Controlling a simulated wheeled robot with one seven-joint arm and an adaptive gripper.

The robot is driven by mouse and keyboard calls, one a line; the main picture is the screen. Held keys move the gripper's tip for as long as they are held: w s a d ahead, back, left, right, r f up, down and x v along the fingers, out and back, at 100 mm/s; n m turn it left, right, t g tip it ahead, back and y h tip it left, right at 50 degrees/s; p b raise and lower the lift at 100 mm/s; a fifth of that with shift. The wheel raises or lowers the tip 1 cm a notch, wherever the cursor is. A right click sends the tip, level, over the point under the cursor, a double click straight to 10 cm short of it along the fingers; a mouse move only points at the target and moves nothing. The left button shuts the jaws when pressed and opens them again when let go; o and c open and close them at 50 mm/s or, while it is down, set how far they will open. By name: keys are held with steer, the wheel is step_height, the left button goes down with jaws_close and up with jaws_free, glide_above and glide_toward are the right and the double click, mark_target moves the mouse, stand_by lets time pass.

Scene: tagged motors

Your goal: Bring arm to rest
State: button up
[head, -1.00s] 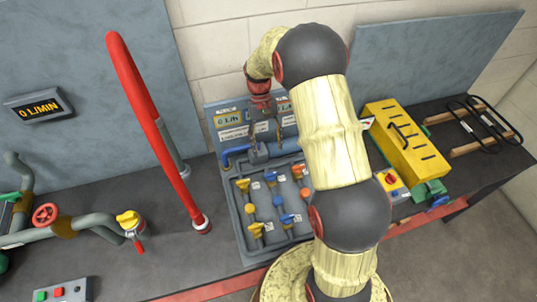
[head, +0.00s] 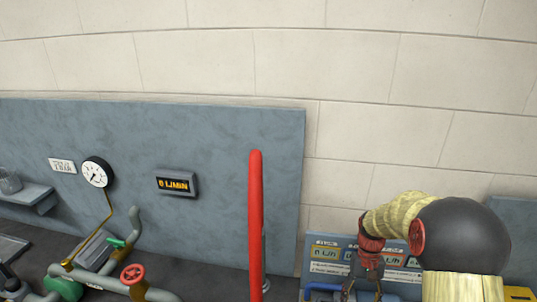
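My arm shows at the lower right of the head view, a dark joint and cream-covered links bent over toward the grey-blue valve panel (head: 340,243). My gripper (head: 362,290) hangs down in front of that panel at the bottom edge of the picture. Its fingers look spread apart, with nothing seen between them. The fingertips are close to the picture edge, and the lower part of the panel is out of view.
A tall red pipe (head: 256,215) stands left of my arm. Farther left are a flow display (head: 177,184), a round gauge (head: 96,172), a red handwheel (head: 133,274) and grey pipes. A yellow box (head: 517,294) shows at the lower right. The wall above is bare.

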steer(key=s+a+r+n+t+b, duration=0.1)
steer(key=s+a+r+t, duration=0.3)
steer(key=s+r, duration=0.5)
steer(key=s+a+r+n+t+b, duration=0.1)
steer(key=s+a+r+t+b, duration=0.3)
steer(key=s+r, duration=0.6)
steer(key=shift+s+a+r+t+h, duration=0.25)
steer(key=shift+a+r+t+h, duration=0.15)
steer(key=shift+a+t, duration=0.45)
stand_by(0.9)
